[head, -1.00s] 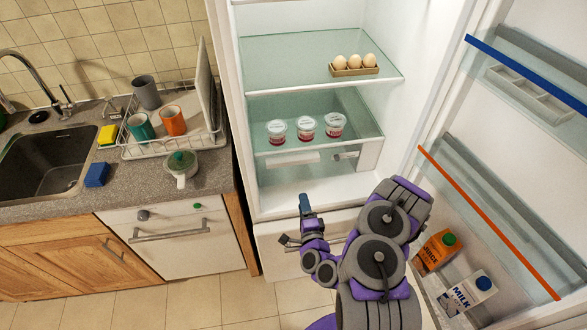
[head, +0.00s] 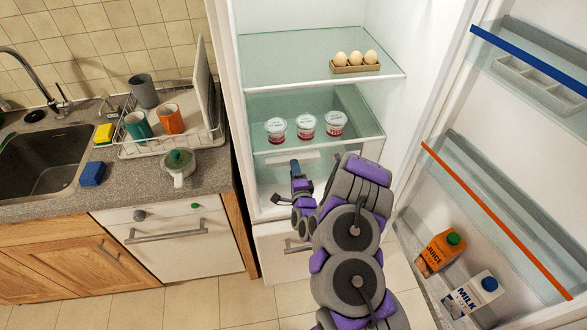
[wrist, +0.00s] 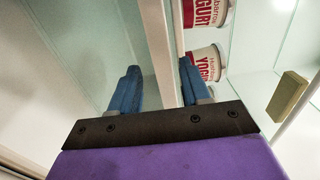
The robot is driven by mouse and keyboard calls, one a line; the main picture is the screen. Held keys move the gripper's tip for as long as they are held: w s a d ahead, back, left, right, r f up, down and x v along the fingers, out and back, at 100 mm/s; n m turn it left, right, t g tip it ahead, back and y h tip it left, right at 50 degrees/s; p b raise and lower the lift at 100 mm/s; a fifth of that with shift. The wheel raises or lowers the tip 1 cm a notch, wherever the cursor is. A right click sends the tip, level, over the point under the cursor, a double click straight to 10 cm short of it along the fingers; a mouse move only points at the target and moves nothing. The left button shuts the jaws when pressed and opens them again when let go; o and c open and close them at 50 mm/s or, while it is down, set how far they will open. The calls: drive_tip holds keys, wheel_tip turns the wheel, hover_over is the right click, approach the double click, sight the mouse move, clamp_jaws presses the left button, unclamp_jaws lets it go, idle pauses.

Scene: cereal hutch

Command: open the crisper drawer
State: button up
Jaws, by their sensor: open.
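The crisper drawer is a clear bin under the glass shelf with the yogurt cups. Its pale front handle (head: 292,158) shows in the head view, partly behind my gripper (head: 295,165). The drawer appears shut, its front in line with the shelf edge. My gripper is open, its blue fingers raised at the handle. In the wrist view my gripper (wrist: 159,78) has its fingers apart, with a pale bar (wrist: 158,45) running between them. I cannot tell whether either finger touches it.
Yogurt cups (head: 306,126) stand on the shelf (head: 356,139) above the drawer, and eggs (head: 356,59) sit higher. The open fridge door (head: 520,190) is on the right, with a juice carton (head: 440,251) and milk carton (head: 475,295). The counter (head: 219,178) is on the left.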

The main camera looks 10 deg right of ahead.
drive_tip(key=shift+w, duration=1.2)
drive_tip(key=shift+s, duration=0.1)
clamp_jaws()
drive_tip(key=shift+f, duration=0.1)
